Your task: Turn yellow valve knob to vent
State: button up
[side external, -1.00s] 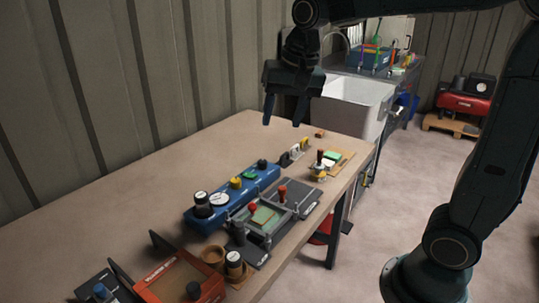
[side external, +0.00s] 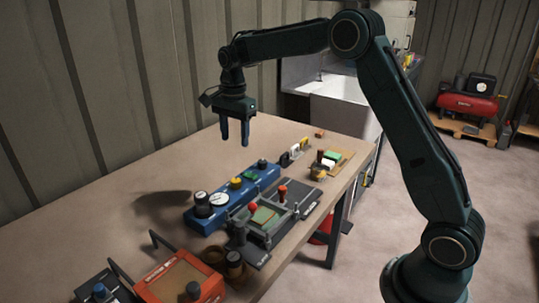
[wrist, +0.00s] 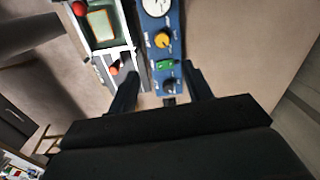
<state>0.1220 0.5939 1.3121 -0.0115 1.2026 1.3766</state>
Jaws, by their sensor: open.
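The yellow valve knob (side external: 236,183) sits on top of a long blue manifold (side external: 262,183) on the workbench, between a white-faced gauge (side external: 219,199) and a green part (side external: 250,175). In the wrist view the yellow knob (wrist: 162,40) is on the blue manifold (wrist: 153,69), with the gauge (wrist: 156,5) above it and the green part (wrist: 165,65) below it. My gripper (side external: 235,141) is open and empty, pointing down in the air above the manifold, clear of the knob. Its fingers also show in the wrist view (wrist: 162,92). The knob's pointer marking is too small to read.
A clamp fixture with red knobs (side external: 268,216) stands in front of the manifold. An orange-red box (side external: 178,283) is at the near left. Small tools and a tray (side external: 333,160) lie toward the right edge. The bench's left rear is bare.

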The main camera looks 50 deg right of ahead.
aim_at(236, 180)
jog(key=shift+w+d+f, duration=0.15)
jog(key=shift+w+f, duration=0.15)
jog(key=shift+f, duration=0.1)
jog(key=shift+f, duration=0.1)
notch_tip(236, 180, down, 14)
jog(key=shift+w+r, duration=0.15)
jog(key=shift+r, duration=0.05)
dwell(0.4)
jog(key=c, duration=1)
jog(key=shift+o, duration=0.2)
